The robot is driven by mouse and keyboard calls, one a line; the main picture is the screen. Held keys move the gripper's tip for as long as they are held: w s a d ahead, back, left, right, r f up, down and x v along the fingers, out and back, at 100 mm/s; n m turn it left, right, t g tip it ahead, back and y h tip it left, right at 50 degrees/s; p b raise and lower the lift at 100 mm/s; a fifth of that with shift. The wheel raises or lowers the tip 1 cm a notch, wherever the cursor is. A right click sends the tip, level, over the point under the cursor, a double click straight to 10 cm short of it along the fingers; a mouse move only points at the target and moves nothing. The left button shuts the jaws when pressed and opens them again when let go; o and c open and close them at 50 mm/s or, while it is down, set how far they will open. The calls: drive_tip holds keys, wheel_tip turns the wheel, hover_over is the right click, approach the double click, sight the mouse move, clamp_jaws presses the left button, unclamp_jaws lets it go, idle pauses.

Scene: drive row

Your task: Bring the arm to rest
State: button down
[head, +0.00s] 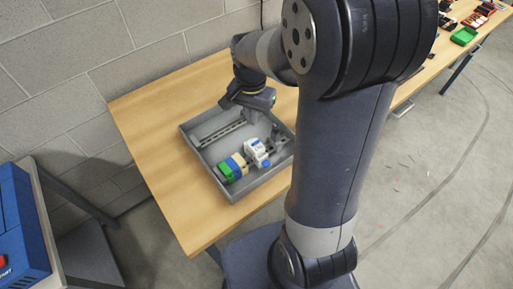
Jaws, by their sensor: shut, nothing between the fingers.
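My arm fills the right middle of the head view. It bends over at the top, and its far end hangs down over a wooden table (150,115). My gripper (249,114) is above the back part of a grey tray (259,187). It is shut and empty, and its fingertips are small and hard to make out. I cannot tell how high it is above the tray.
The tray holds a rail, a white and blue device (257,152) and a green, blue and tan block (232,168). A block wall (60,70) stands behind the table. A blue case (20,225) is at lower left. Other items, including a green bin (464,36), lie at upper right.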

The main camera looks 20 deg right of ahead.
sight(252, 141)
drive_tip(key=shift+r, duration=0.5)
wheel_tip(252, 141, down, 8)
drive_tip(key=b, duration=0.6)
idle(0.4)
